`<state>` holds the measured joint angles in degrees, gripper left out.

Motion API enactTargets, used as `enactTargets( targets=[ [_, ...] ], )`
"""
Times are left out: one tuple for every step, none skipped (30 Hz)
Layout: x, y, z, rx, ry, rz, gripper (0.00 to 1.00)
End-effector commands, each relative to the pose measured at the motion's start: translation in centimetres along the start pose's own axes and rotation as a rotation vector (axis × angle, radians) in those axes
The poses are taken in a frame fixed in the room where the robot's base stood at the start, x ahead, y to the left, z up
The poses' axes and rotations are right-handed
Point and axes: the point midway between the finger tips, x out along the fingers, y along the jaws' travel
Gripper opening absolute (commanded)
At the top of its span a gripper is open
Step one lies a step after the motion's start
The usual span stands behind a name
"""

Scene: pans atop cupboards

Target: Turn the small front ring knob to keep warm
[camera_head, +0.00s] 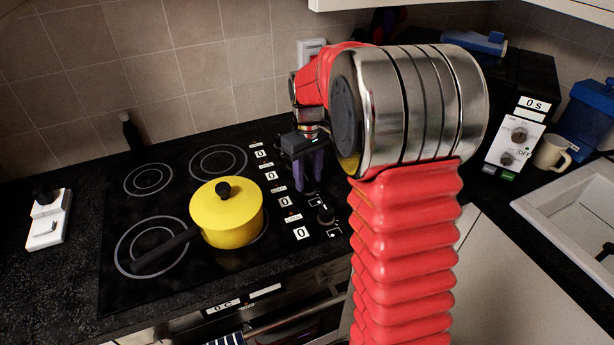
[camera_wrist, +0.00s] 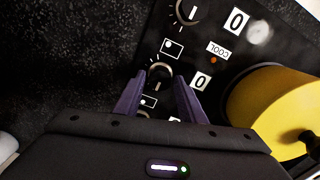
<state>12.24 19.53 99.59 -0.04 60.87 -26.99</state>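The black hob (camera_head: 118,270) has a column of knobs and white "0" displays along its right side. My gripper (camera_head: 308,190) points down over this column. In the wrist view, a small round black knob (camera_wrist: 160,75) sits between the tips of my open gripper (camera_wrist: 158,82). A "0" display (camera_wrist: 200,82) is beside that knob, and a ring pictogram (camera_wrist: 173,47) is just above it in the picture. I cannot tell whether the fingers touch the knob. Another knob (camera_wrist: 188,11) at the top edge stands clear of the fingers. A nearer knob (camera_head: 325,214) shows in the head view.
A yellow lidded pot (camera_head: 228,222) stands on the hob's front right ring, close to the knobs, handle toward the lower left. An appliance with a "0 s" display (camera_head: 515,130), a cream mug (camera_head: 552,154) and a sink (camera_head: 575,215) are at the right. The tiled wall is behind.

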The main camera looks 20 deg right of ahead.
Motion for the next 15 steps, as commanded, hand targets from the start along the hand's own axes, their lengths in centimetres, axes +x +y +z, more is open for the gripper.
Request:
enactTargets(
  targets=[
    [-0.01, 0.0, 0.0, 0.0, 0.0, 0.0, 0.33],
    [-0.02, 0.0, 0.0, 0.0, 0.0, 0.0, 0.31],
    [-0.02, 0.0, 0.0, 0.0, 0.0, 0.0, 0.28],
    [-0.02, 0.0, 0.0, 0.0, 0.0, 0.0, 0.26],
    [-0.02, 0.0, 0.0, 0.0, 0.0, 0.0, 0.24],
    [-0.02, 0.0, 0.0, 0.0, 0.0, 0.0, 0.21],
    [-0.02, 0.0, 0.0, 0.0, 0.0, 0.0, 0.19],
    [-0.03, 0.0, -0.01, 0.0, 0.0, 0.0, 0.17],
    [-0.03, 0.0, 0.0, 0.0, 0.0, 0.0, 0.14],
    [-0.03, 0.0, -0.01, 0.0, 0.0, 0.0, 0.12],
    [-0.03, 0.0, 0.0, 0.0, 0.0, 0.0, 0.1],
    [-0.03, 0.0, 0.0, 0.0, 0.0, 0.0, 0.07],
    [-0.03, 0.01, -0.01, 0.0, 0.0, 0.0, 0.06],
    [-0.03, 0.0, 0.0, 0.0, 0.0, 0.0, 0.06],
    [-0.04, 0.01, -0.01, 0.002, 0.0, 0.0, 0.06]
  ],
)
